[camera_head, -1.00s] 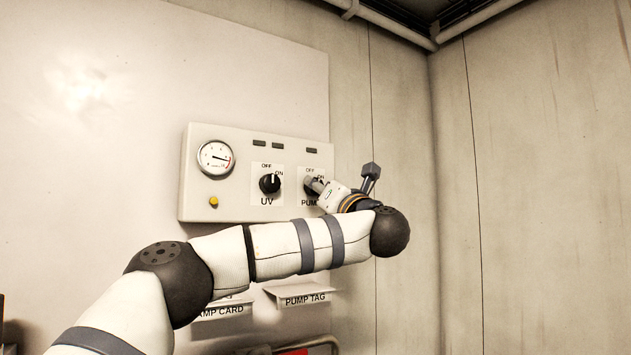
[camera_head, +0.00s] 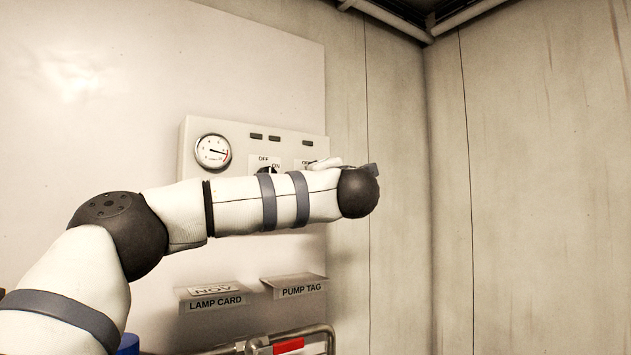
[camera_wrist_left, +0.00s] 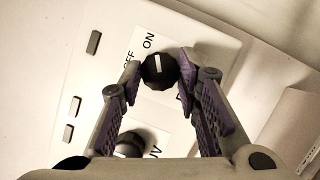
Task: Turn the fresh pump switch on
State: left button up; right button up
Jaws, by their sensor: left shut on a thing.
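The pump switch (camera_wrist_left: 158,70) is a black round knob with a white pointer line, on a pale plate marked OFF and ON. In the left wrist view its line points upward in the picture, close to the ON side; I cannot tell its exact setting. My left gripper (camera_wrist_left: 158,82) is shut on this knob, one purple-padded finger on each side. In the head view my left arm hides the knob and nearly all of the gripper. The control panel (camera_head: 190,155) is a pale box on the wall. My right gripper is in neither view.
The UV knob (camera_wrist_left: 130,142) sits beside the pump switch, close to my gripper. A round gauge (camera_head: 212,151) is at the panel's left. Below are the lamp card holder (camera_head: 215,301), the pump tag holder (camera_head: 300,289) and a metal rail (camera_head: 318,331). The right wall is bare.

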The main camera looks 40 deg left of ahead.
pick_arm(q)
jog(key=shift+r+m, duration=0.15)
jog(key=shift+m, duration=0.15)
jog(key=o, duration=1.1)
jog(key=v, duration=1.2)
jog(key=shift+d, duration=0.1)
